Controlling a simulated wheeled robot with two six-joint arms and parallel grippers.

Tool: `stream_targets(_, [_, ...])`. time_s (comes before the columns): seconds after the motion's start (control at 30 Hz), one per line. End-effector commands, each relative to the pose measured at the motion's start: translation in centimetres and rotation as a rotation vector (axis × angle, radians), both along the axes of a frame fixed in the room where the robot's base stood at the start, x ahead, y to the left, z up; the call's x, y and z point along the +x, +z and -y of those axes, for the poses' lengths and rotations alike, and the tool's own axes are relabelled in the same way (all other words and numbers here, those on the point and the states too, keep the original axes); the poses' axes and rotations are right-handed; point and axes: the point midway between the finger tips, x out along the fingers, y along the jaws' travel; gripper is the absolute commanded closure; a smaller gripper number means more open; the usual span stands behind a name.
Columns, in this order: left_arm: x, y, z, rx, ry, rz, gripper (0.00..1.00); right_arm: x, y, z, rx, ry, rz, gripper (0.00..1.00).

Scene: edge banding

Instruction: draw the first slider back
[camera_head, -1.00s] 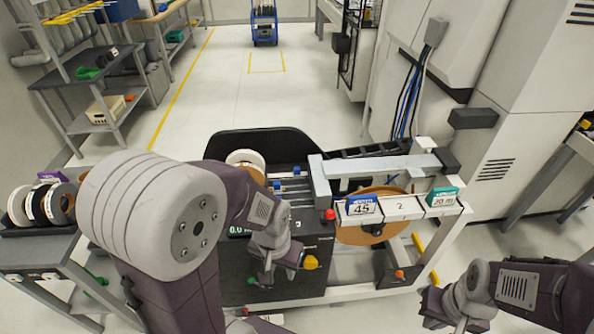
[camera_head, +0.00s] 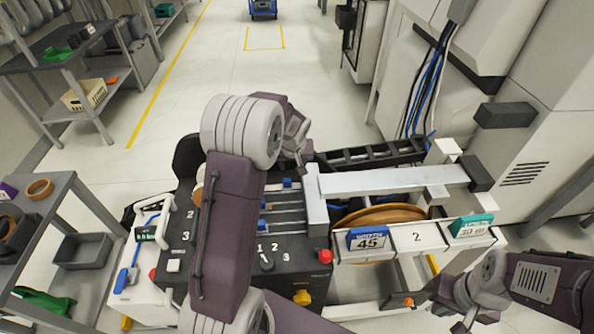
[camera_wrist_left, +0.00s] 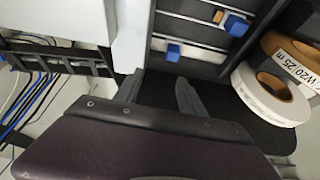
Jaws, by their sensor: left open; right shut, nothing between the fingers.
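The blue slider knobs sit on parallel rails of the dark machine (camera_head: 215,235). One blue knob (camera_head: 287,183) shows near the far end of the rails, and another (camera_head: 263,204) lies nearer. In the left wrist view, one blue knob (camera_wrist_left: 173,52) is just beyond my left fingertips, and a second knob (camera_wrist_left: 236,25) is further right. I cannot tell which is the first slider. My left gripper (camera_wrist_left: 158,90) is open and empty, with no visible contact with a knob. In the head view my left forearm hides part of the machine. My right gripper (camera_head: 462,322) is shut and empty at lower right.
A grey beam (camera_head: 395,181) crosses right of the rails. White and tan rolls (camera_wrist_left: 270,85) lie beside the rails. A red button (camera_head: 325,257) and yellow knob (camera_head: 302,297) are on the machine's front. A shelf table (camera_head: 40,215) stands left.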

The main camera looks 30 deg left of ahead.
Motion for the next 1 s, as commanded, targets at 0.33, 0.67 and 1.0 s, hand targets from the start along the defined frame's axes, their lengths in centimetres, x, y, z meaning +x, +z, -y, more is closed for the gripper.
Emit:
stream_targets(0.33, [-0.7,-3.3,-1.3,-0.007,0.028,-0.037,0.53,-0.1,-0.8,0.0,0.000,0.000,0.000,1.00])
stream_targets(0.67, [1.3,-9.3,-2.6,-0.008,0.027,-0.037,0.53,0.0,-0.8,0.0,0.000,0.000,0.000,1.00])
stream_targets(1.0, [1.9,-10.8,-2.9,-0.007,0.027,-0.034,0.53,0.0,-0.8,0.0,0.000,0.000,0.000,1.00])
